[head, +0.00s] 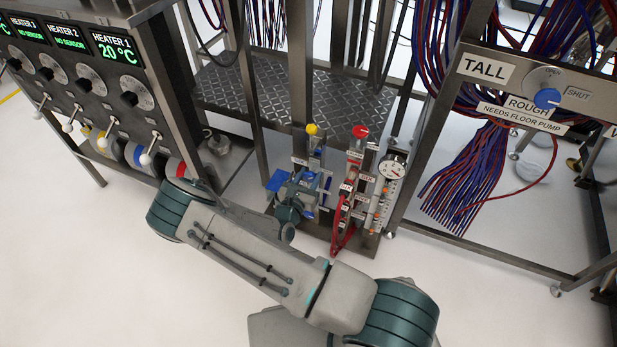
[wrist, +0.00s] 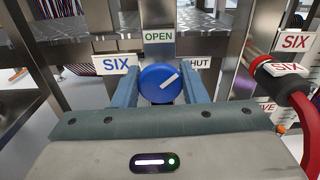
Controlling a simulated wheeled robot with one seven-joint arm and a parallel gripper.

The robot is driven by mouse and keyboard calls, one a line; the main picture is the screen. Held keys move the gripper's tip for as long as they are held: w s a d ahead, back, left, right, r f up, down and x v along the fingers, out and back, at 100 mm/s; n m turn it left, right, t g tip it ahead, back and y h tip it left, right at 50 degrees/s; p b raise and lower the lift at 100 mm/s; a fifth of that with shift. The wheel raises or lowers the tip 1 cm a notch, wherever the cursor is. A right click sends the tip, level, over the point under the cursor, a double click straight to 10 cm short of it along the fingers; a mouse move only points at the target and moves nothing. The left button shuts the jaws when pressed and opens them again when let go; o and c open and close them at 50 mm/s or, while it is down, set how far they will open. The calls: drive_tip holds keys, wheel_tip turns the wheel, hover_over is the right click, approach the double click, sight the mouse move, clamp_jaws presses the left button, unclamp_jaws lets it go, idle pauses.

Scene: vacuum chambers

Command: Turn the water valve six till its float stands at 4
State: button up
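The blue round knob of water valve six (wrist: 160,84) is straight ahead in the wrist view, with a white pointer line slanting to the upper right, between the OPEN label (wrist: 159,36) above and the partly covered SHUT label (wrist: 197,62) at right. The SIX label (wrist: 115,64) is at its left. My gripper (wrist: 160,88) has one blue-grey finger on each side of the knob, very close to it; whether they touch it is unclear. In the head view my gripper (head: 291,200) is low at the valve stand. Orange floats in white gauges (head: 379,198) are too small to read.
Red hoses (head: 341,222) and a second SIX-labelled fitting (wrist: 284,67) are close on the right. A round dial (head: 391,170) and red knob (head: 360,132) top the stand. Heater cabinet (head: 90,70) stands left, TALL frame (head: 485,67) right. The pale floor in front is clear.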

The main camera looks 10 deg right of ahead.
drive_tip(key=shift+r+n+p, duration=0.15)
drive_tip(key=shift+n+p, duration=0.15)
drive_tip(key=shift+p, duration=0.35)
drive_tip(key=shift+f, duration=0.2)
drive_tip(key=o, duration=1)
drive_tip(key=shift+a, duration=0.1)
drive_tip(key=p+v, duration=0.3)
drive_tip(key=v, duration=1)
drive_tip(key=shift+s+a, duration=0.2)
drive_tip(key=shift+s, duration=0.15)
